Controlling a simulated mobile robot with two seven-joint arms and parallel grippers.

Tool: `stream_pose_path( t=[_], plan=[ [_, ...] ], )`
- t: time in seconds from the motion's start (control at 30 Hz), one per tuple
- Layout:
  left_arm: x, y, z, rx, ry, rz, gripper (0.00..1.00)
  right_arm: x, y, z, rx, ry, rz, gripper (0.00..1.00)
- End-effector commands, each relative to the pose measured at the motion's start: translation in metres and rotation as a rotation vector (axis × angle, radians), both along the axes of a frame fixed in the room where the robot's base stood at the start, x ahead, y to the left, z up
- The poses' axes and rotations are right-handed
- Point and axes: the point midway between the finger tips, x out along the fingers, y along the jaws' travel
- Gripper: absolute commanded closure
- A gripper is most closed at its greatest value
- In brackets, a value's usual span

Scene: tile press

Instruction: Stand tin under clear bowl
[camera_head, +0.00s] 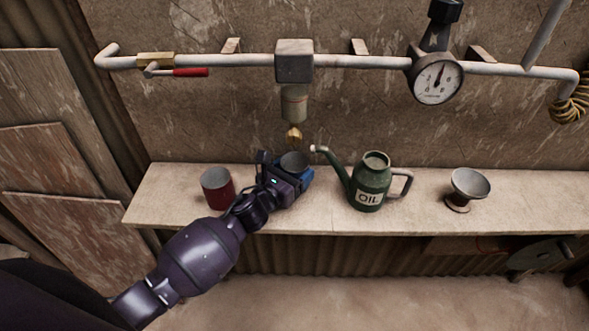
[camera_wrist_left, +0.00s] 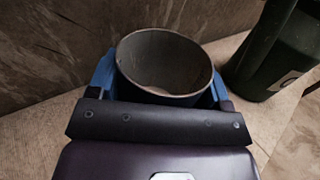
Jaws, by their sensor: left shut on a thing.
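An open-topped grey tin (camera_head: 295,161) is between the fingers of my left gripper (camera_head: 292,173), which is shut on it. In the left wrist view the tin (camera_wrist_left: 165,62) is upright, with a blue finger on each side and its lower part hidden. The clear bowl (camera_head: 294,105) hangs below a grey block on the wall pipe, with a brass fitting (camera_head: 294,135) at its bottom. In the head view the tin's mouth is just below this fitting, with a gap between. I cannot tell whether the tin touches the shelf. My right gripper is not in view.
On the shelf (camera_head: 420,218), a red tin (camera_head: 217,189) stands left of my left gripper. A green oil can (camera_head: 371,183) stands close to its right, spout toward the bowl. A metal funnel-like cup (camera_head: 468,187) stands farther right. A red-handled valve (camera_head: 190,73) and gauge (camera_head: 436,82) are on the pipe.

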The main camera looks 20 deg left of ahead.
Motion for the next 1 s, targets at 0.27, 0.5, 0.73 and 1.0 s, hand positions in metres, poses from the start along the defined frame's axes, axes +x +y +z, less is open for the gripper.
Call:
stream_pose_path(
  t=[0.27, 0.5, 0.73, 1.0],
  plan=[
    [0.0, 0.0, -0.001, 0.0, 0.0, 0.0, 0.02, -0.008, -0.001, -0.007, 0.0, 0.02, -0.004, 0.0],
    [0.0, 0.0, 0.001, 0.001, 0.0, 0.0, 0.02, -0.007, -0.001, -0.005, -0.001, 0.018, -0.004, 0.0],
    [-0.021, 0.009, 0.0, 0.003, 0.002, 0.001, 0.02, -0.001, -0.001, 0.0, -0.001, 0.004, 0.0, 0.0],
    [-0.069, 0.025, 0.0, 0.001, 0.003, 0.001, 0.02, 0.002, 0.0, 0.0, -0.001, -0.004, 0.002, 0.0]
  ],
)
